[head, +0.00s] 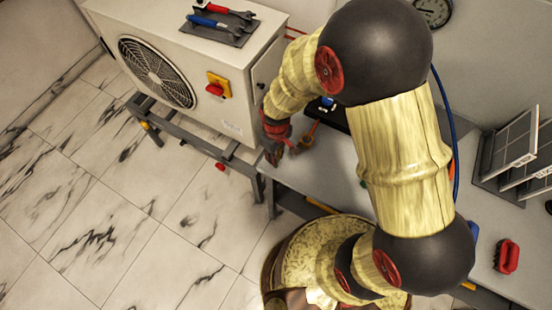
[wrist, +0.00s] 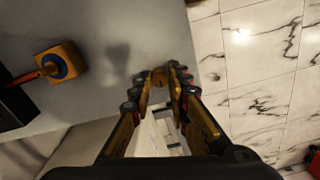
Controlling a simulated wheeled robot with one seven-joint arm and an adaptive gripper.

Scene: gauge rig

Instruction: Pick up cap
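My gripper (wrist: 160,80) points at the left end of the grey bench and hangs above its edge. It also shows in the head view (head: 274,155), small and partly dark. In the wrist view a small rounded brass-coloured piece, apparently the cap (wrist: 159,77), sits between the fingertips, which look closed on its sides. The cap cannot be made out in the head view. The gripper's shadow falls on the bare bench top, apart from the fingers.
An orange block with a blue ring (wrist: 60,63) lies on the grey bench (head: 315,175) beside my gripper. A white fan unit (head: 185,65) stands to the left, with wrenches (head: 220,22) on top.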

